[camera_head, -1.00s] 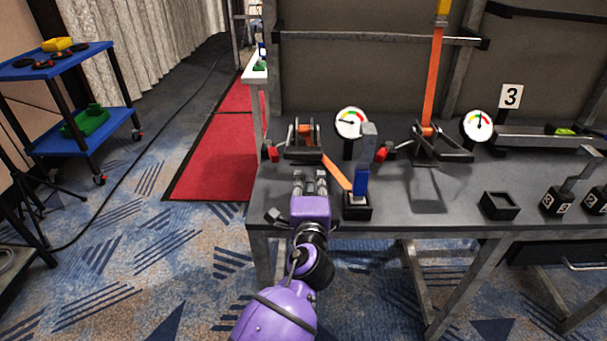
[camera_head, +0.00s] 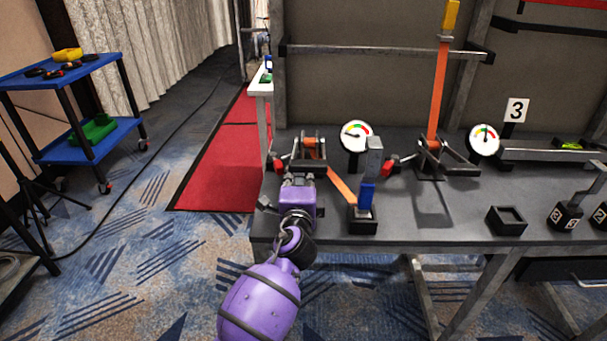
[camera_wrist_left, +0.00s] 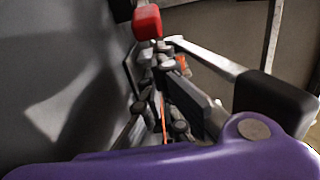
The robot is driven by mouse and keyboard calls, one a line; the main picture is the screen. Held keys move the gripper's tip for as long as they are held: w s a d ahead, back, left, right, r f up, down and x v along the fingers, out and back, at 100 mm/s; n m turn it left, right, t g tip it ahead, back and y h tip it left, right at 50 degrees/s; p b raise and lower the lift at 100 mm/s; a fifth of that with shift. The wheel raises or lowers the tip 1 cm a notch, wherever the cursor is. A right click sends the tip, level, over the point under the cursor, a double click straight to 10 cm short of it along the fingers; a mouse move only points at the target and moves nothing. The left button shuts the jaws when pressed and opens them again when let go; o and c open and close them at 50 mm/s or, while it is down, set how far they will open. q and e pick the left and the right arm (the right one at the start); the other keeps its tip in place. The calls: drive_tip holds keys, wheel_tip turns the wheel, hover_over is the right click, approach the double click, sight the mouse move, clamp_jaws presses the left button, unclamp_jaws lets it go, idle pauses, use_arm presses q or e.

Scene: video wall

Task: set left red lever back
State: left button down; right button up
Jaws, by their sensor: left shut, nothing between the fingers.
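The left red lever (camera_head: 277,166) has a red tip and sits low at the left side of the left ratchet (camera_head: 310,144), which has an orange strap. My left gripper (camera_head: 298,175) is shut and empty, just in front of this ratchet, with its tips a little right of the red tip. In the left wrist view a red block-shaped tip (camera_wrist_left: 147,22) shows at the top, beyond the grey finger parts; I cannot tell whether they touch. A second red-tipped lever (camera_head: 388,165) sits beside the right ratchet (camera_head: 440,158). My right gripper is not in view.
A blue-and-grey upright piece (camera_head: 368,190) stands in a black base right of my gripper. Two dial gauges (camera_head: 356,136) (camera_head: 484,139) stand behind. An empty black box (camera_head: 506,221) and numbered weights (camera_head: 566,216) are at the right. The grey tabletop (camera_head: 430,215) is clear between.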

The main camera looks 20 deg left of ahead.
sight(280, 172)
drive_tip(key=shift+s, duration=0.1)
